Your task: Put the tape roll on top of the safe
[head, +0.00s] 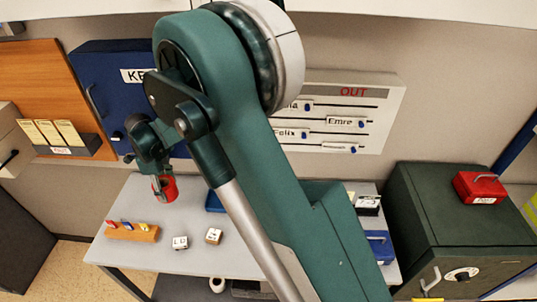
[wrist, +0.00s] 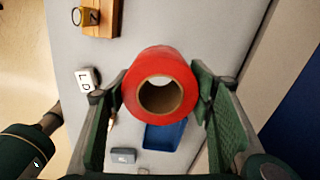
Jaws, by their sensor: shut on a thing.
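The red tape roll (head: 170,190) is between the fingers of my gripper (head: 160,184), over the back left part of the grey table in the head view. In the wrist view the roll (wrist: 160,62) shows its brown core, with a green finger of my gripper (wrist: 160,95) on each side. My gripper is shut on it. The dark green safe (head: 425,215) stands to the right of the table, with a dial and handle on its front. A red cash box (head: 480,187) sits on the right part of its top.
A blue key cabinet (head: 110,85) hangs behind. The safe's top is clear left of the cash box.

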